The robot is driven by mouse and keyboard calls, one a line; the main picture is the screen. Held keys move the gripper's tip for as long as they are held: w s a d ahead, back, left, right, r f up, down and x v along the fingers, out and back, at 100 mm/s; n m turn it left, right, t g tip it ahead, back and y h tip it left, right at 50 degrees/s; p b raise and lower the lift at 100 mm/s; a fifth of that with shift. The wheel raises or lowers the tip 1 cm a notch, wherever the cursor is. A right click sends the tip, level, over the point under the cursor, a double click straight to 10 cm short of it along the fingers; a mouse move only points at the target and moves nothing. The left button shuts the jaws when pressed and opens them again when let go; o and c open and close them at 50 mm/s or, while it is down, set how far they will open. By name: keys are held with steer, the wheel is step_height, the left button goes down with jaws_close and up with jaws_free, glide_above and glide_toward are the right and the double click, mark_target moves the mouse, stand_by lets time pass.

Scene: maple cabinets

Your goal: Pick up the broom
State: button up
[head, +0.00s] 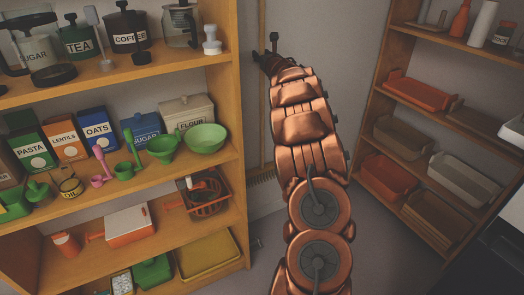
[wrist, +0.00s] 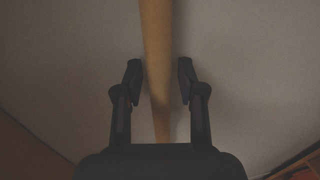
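The broom's light wooden handle (head: 262,18) stands upright against the wall corner in the head view, right of the left shelf. What look like its bristles (head: 262,178) show low down, partly behind my arm. In the wrist view the handle (wrist: 157,50) runs from top to bottom between the fingers of my gripper (wrist: 159,78). The gripper is open, with a gap on each side of the handle. How deep the handle sits between the fingers is unclear. In the head view my gripper (head: 267,52) is small and dark at the handle.
A wooden shelf (head: 228,120) with canisters, boxes, bowls and trays stands close on the left. Another shelf (head: 385,60) with orange and beige trays stands on the right. Grey floor (head: 375,240) shows between them.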

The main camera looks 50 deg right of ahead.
jaws_close()
steer(key=shift+r, duration=0.1)
stand_by(0.6)
